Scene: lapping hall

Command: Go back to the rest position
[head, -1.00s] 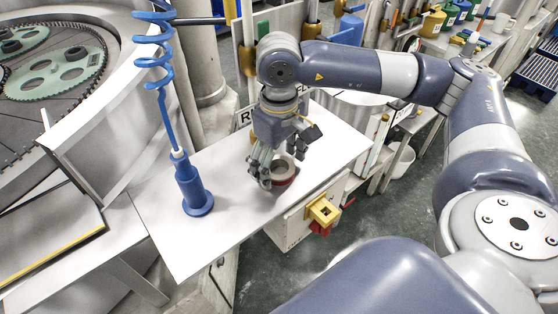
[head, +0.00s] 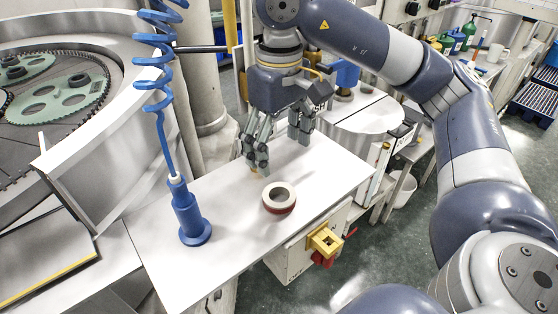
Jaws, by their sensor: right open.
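My right gripper (head: 279,140) is open and empty above the far part of the white table top (head: 330,165). Its fingers point down and are spread apart. A ring (head: 279,198), pale on top with a red lower band, lies flat on the table, nearer to the camera than the gripper and apart from it. My right arm reaches in from the right side. My left gripper is not in view.
A blue tool (head: 189,215) with a coiled blue hose (head: 158,50) stands upright on the table's left part. The round lapping machine (head: 60,90) fills the left. A yellow and red switch (head: 325,241) sits below the table's front edge. A white bucket (head: 401,189) stands on the floor.

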